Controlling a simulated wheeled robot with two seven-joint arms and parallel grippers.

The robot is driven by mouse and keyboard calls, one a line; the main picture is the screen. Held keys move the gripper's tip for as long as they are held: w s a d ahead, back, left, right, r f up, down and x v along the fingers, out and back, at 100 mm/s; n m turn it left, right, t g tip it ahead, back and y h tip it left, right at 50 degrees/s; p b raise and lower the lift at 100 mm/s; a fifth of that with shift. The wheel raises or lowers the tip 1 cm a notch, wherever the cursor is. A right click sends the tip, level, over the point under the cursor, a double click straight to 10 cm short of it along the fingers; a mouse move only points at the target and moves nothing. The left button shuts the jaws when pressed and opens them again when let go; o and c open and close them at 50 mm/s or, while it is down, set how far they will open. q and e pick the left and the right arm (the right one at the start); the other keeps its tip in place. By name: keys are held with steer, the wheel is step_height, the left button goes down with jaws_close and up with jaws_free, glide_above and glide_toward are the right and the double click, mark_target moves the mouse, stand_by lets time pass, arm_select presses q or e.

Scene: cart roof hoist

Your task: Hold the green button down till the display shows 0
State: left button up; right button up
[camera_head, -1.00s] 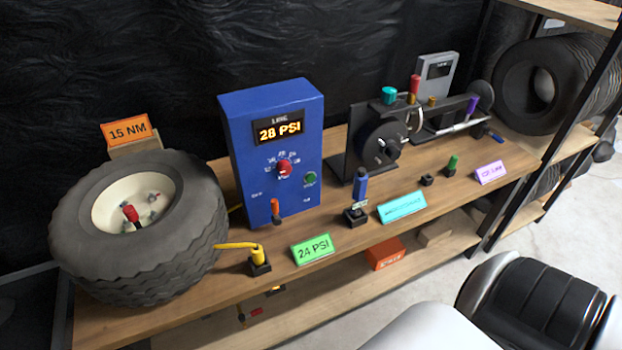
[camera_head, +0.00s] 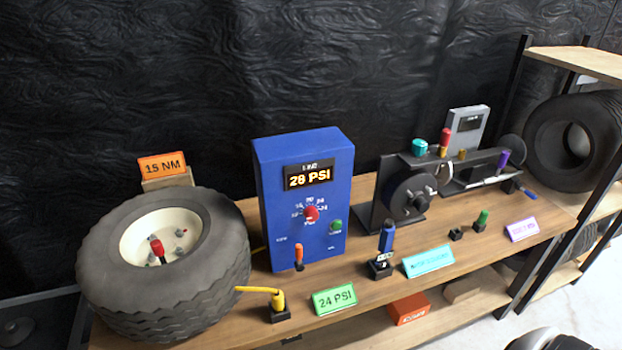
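The blue box (camera_head: 270,190) stands upright on the wooden bench, right of the tyre. Its display (camera_head: 309,177) is lit and reads 28 PSI in orange. A green button (camera_head: 336,226) sits on the lower right of its front face, with nothing touching it. A red knob (camera_head: 311,213) with numbers around it is at the middle of the face. An orange-tipped lever (camera_head: 299,256) is at the lower edge. Neither of my grippers is in view.
The tyre (camera_head: 112,268) fills the bench's left end. A yellow nozzle (camera_head: 278,300), a green 24 PSI sign (camera_head: 334,299), a blue-handled tool (camera_head: 386,240) and a cyan sign (camera_head: 428,261) line the front edge. A black machine (camera_head: 380,201) stands to the right.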

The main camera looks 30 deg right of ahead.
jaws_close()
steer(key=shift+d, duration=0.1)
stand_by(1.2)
